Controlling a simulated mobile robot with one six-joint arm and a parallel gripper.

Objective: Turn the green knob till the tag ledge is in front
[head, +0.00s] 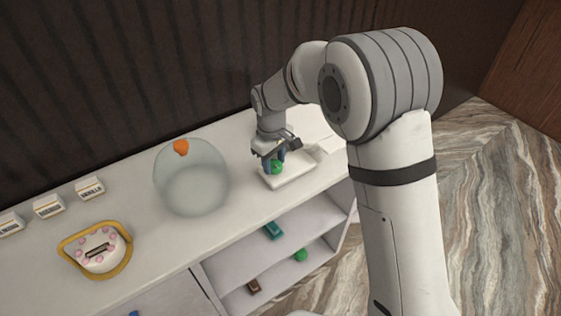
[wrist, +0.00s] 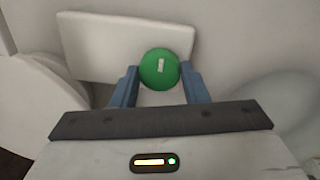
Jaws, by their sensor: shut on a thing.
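The green knob (wrist: 160,68) is round with a small pale mark on its top. It stands on a white block-like base (wrist: 88,48). In the head view the knob (head: 277,168) shows on the white base at the right part of the counter. My gripper (wrist: 160,82) is shut on the knob, with a blue finger on each side of it. In the head view my gripper (head: 274,160) points down over the base and hides part of the knob. I cannot pick out the tag ledge for certain.
A clear round bowl (head: 190,182) with an orange piece (head: 181,147) stands left of the base. Farther left are a pink-dotted cake-like thing (head: 97,252) and small labelled boxes (head: 48,206). Shelves below hold a teal object (head: 272,231), a green ball (head: 301,255) and a brown block (head: 254,287).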

